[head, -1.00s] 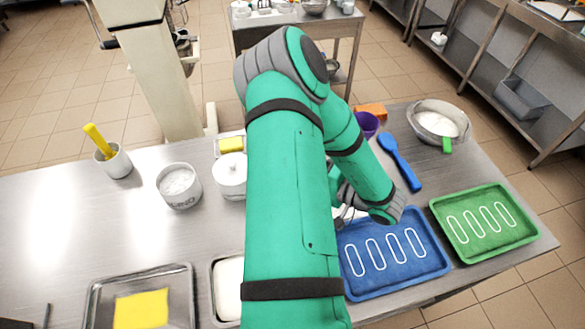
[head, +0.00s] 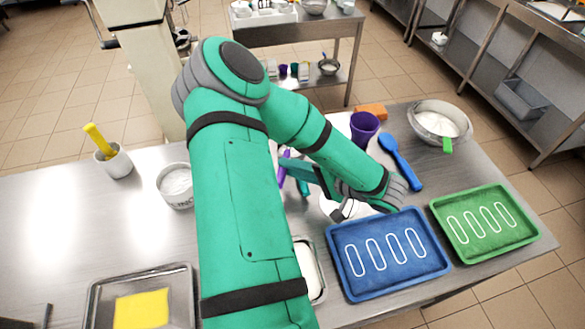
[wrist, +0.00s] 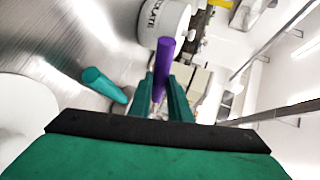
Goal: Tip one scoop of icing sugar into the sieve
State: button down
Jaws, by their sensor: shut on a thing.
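My gripper (wrist: 168,92) is shut on a purple handle (wrist: 163,62) in the wrist view. In the head view the gripper (head: 290,168) is partly behind my arm, and a bit of the purple handle (head: 282,175) shows. What is at the handle's far end is hidden. A white tub of white powder (head: 176,205) stands left of my arm. I cannot tell which powder is icing sugar.
A teal handle (wrist: 105,86) stands beside the gripper. A white tub with dark lettering (wrist: 162,22) is close ahead. A purple cup (head: 364,128), blue spatula (head: 402,165), blue tray (head: 340,270) and green tray (head: 510,245) lie to the right.

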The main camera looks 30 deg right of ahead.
jog(key=g+h, duration=0.1)
jog(key=r+g+h, duration=0.1)
jog(key=g, duration=0.1)
jog(key=w+a+n+g+h, duration=0.1)
jog(key=shift+r, duration=0.35)
jog(key=shift+w+a+r+g+h, duration=0.1)
jog(key=shift+r+g+h, duration=0.1)
jog(key=shift+g+h, duration=0.45)
jog(key=shift+w+a+n+g+h, duration=0.15)
jog(key=shift+n+g+h, duration=0.15)
jog(key=shift+g+h, duration=0.25)
jog(key=shift+w+a+r+n+g+h, duration=0.1)
jog(key=shift+w+a+r+g+h, duration=0.1)
jog(key=shift+r+g+h, duration=0.4)
jog(key=shift+w+a+r+n+g+h, duration=0.1)
jog(key=shift+w+a+r+g+h, duration=0.05)
jog(key=shift+r+g+h, duration=0.4)
jog(key=shift+w+a+r+n+g+h, duration=0.1)
jog(key=shift+w+a+r+g+h, duration=0.1)
jog(key=shift+r+g+h, duration=0.45)
jog(key=shift+f, duration=0.2)
